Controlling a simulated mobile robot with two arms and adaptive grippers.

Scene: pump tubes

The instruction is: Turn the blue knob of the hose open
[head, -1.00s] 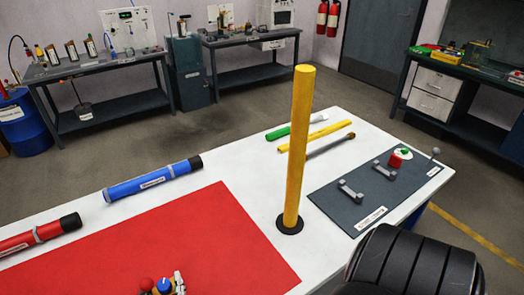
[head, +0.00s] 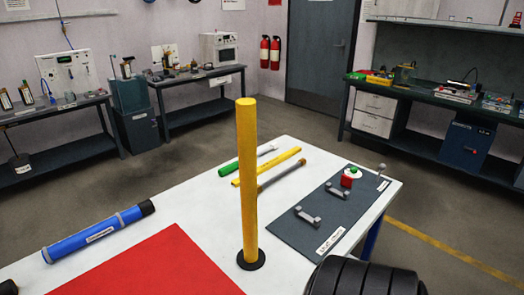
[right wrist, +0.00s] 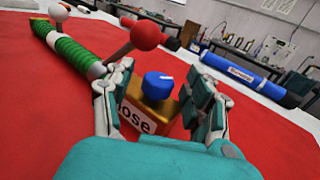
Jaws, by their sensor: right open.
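The blue knob (right wrist: 158,86) sits on top of a yellow block labelled "ose" (right wrist: 140,115) in the right wrist view. My right gripper (right wrist: 163,92) is open, with one finger to the left and one to the right of the knob and block. I cannot tell whether either finger touches them. Behind the knob, a red ball (right wrist: 145,35) tops a brownish lever. A green ribbed hose (right wrist: 75,58) lies to the left. The knob is out of the head view. My left gripper is not in view.
The red mat (head: 160,265) covers the near part of the white table. A blue tube (head: 98,233) lies beyond it. A tall yellow post (head: 247,180) stands upright mid-table. A dark board (head: 320,215) with handles and a red valve (head: 347,181) lies at right.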

